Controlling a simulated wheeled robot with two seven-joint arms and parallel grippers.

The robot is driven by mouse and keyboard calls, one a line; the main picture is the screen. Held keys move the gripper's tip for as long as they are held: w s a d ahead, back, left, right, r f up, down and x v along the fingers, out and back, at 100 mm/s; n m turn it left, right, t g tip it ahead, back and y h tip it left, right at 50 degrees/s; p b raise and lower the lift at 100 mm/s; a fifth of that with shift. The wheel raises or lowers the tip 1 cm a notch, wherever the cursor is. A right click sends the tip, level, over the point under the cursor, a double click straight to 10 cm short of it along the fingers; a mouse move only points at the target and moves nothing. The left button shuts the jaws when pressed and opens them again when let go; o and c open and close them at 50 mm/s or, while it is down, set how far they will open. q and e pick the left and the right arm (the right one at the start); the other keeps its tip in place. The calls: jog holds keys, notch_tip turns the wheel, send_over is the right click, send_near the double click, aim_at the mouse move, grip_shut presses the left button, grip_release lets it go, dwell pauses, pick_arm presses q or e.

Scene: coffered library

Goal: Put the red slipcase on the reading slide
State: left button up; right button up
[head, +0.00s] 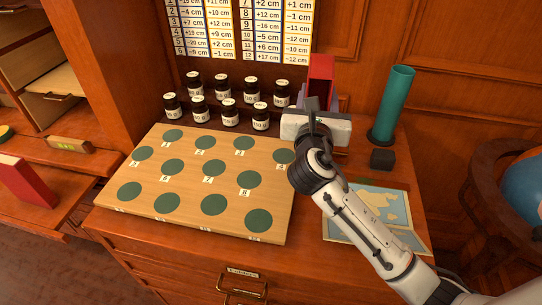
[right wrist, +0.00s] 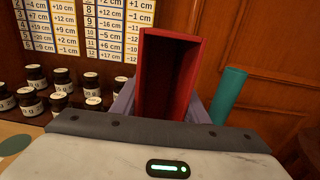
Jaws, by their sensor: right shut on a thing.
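The red slipcase (head: 320,75) stands upright at the back of the cabinet top, right of the jars. In the right wrist view the slipcase (right wrist: 153,75) shows its open side and dark inside. My right gripper (head: 322,100) is shut on it, with a finger on either side of its lower part. The gripper body hides the slipcase's bottom, so I cannot tell whether it touches the surface. A pale pull-out board (head: 57,86) at the upper left may be the reading slide. My left gripper is not in view.
Several dark jars (head: 230,113) stand behind a wooden board (head: 190,180) with green discs. A teal cylinder (head: 392,103) and a dark block (head: 382,158) are right of my gripper. A map (head: 372,208) lies in front. A red book (head: 25,183) is far left; a globe (head: 522,190) far right.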

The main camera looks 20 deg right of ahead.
aim_at(321, 105)
jog(key=shift+h, duration=0.3)
jog(key=f, duration=0.3)
jog(key=d+f+b, duration=0.1)
jog(key=f, duration=0.2)
jog(key=shift+w+d, duration=0.15)
jog(key=shift+d, duration=0.05)
notch_tip(321, 105, down, 4)
jog(key=shift+b, duration=0.5)
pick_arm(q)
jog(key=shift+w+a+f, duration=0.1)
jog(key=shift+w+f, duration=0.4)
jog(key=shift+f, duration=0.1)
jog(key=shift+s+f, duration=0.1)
pick_arm(e)
jog(key=o, duration=0.8)
jog(key=shift+f, duration=0.15)
jog(key=o, duration=0.4)
